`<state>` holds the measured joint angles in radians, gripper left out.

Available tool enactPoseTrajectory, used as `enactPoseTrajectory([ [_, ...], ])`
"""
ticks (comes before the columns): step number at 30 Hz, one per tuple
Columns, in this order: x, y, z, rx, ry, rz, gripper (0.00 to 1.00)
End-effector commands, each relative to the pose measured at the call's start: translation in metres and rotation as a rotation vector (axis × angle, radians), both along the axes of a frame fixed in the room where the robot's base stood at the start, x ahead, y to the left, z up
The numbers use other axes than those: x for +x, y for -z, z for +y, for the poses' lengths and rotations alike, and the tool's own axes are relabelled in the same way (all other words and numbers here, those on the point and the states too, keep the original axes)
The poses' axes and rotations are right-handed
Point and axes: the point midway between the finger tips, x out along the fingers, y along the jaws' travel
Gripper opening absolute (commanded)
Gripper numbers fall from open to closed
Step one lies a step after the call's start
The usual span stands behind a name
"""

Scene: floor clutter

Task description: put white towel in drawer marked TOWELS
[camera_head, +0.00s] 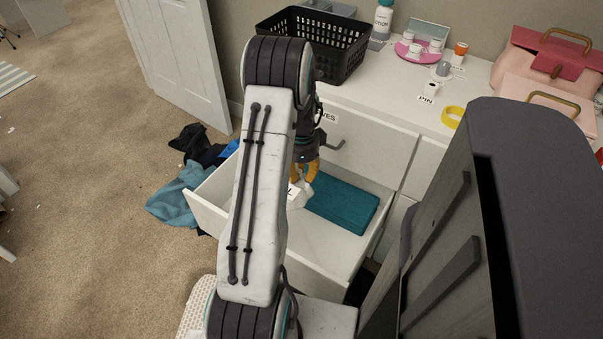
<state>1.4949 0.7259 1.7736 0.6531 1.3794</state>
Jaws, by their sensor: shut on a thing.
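My gripper (305,175), with yellow fingers, points down over an open white drawer (350,255) and is shut on a small white cloth-like thing. This looks like the white towel (300,194), but my arm hides much of it. A dark letter, perhaps an L, shows beside it. A folded teal cloth (345,206) lies in the drawer, to the right of my gripper. I cannot tell whether the white towel touches the drawer's bottom. The open drawer's own label is not readable.
A closed drawer above has a label ending in "VES" (328,118). On the dresser top are a black basket (335,45), a pink tray (417,50) with cups, a yellow ring (453,116) and a pink bag (548,65). Dark and blue clothes (182,190) lie on the floor at left.

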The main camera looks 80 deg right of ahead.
Motion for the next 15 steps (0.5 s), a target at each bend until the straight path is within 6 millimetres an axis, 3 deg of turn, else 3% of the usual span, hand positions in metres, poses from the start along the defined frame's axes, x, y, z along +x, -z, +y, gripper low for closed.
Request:
enactPoseTrajectory([
  [15, 0.0000, -0.0001, -0.0001, 0.000, 0.092, 0.001, 0.00],
])
